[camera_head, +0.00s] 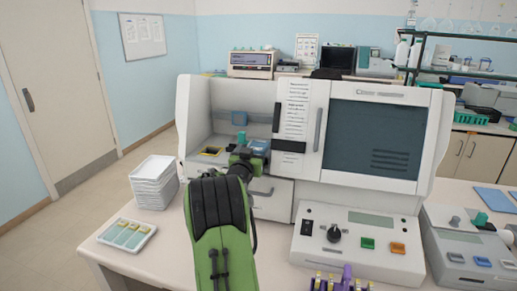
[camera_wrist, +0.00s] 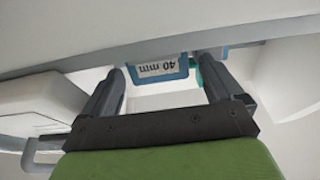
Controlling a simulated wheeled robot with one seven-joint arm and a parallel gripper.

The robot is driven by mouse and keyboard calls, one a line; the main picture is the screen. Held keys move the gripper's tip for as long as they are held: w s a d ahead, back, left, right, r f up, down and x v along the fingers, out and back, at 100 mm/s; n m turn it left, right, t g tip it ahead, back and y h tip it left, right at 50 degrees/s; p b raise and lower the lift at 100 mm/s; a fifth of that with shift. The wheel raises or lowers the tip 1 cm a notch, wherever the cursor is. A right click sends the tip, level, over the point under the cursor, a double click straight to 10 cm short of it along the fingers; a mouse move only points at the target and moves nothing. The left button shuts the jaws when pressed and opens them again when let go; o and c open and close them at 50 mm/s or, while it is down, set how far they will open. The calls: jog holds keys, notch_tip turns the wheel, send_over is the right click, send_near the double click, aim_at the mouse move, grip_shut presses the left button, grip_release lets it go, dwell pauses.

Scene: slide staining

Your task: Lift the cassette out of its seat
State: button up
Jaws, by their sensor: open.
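A blue-framed piece with an upside-down "40 mm" label (camera_wrist: 162,69), which looks like the cassette, shows in the wrist view. It lies between and beyond the fingertips of my gripper (camera_wrist: 163,78), with visible gaps on both sides. My gripper is open and holds nothing. A pale edge across the top of the wrist view hides the upper part of the piece.
A teal part (camera_wrist: 194,72) is close to the right finger in the wrist view. The bay's walls and the machine's front panel stand close around my gripper. A stack of white trays (camera_head: 154,184) and a slide tray (camera_head: 127,235) sit to the left.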

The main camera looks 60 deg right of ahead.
jog(key=shift+a, duration=0.1)
jog(key=shift+c, duration=0.7)
jog(key=c, duration=1)
jog(key=shift+c, duration=0.7)
jog(key=shift+r, duration=0.15)
